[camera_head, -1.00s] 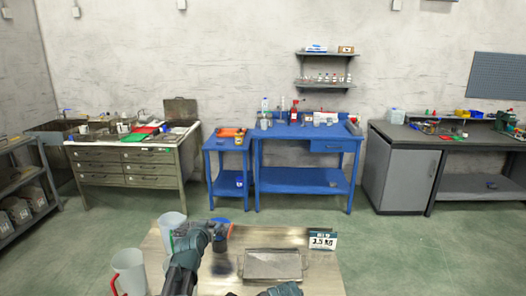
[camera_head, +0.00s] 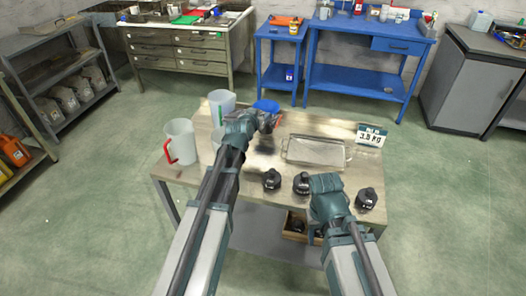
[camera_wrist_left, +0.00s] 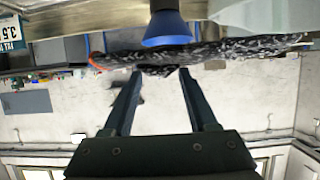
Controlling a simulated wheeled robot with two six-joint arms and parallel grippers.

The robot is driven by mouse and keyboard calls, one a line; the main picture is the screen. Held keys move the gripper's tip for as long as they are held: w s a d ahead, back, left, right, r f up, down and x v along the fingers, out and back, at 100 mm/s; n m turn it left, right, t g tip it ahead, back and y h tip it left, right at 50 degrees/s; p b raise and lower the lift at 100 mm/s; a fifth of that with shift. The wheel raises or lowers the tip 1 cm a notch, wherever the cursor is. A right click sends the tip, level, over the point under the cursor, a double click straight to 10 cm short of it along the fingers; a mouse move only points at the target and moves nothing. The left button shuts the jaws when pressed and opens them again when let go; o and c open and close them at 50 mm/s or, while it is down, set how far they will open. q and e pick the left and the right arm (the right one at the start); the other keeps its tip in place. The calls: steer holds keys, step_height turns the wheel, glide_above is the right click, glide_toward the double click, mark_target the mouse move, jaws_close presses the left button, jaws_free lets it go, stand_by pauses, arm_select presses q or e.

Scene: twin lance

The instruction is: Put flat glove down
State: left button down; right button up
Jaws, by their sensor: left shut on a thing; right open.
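A thin dark, pale-flecked glove with an orange edge (camera_wrist_left: 200,52) stretches across the left wrist view, between my left fingertips (camera_wrist_left: 155,75). In the head view my left gripper (camera_head: 262,122) is over the back left of the table, shut on the glove, which shows only as a small dark piece with some orange. A dark patch lies on the tabletop below it. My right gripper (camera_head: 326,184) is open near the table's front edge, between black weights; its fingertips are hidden.
The table (camera_head: 285,205) holds a metal tray (camera_head: 316,152), a 3.5 KG sign (camera_head: 372,135), a blue cone-shaped thing (camera_head: 267,105) and black weights (camera_head: 272,180). Clear jugs (camera_head: 181,142) stand at the left. Bare tabletop shows around the tray.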

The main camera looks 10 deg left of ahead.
arm_select(q)
step_height(320, 180, down, 12)
steer(key=b, duration=1)
steer(key=shift+b, duration=0.4)
step_height(320, 180, down, 4)
steer(key=b, duration=0.4)
steer(key=shift+r, duration=0.15)
steer(key=shift+c, duration=2.3)
jaws_free()
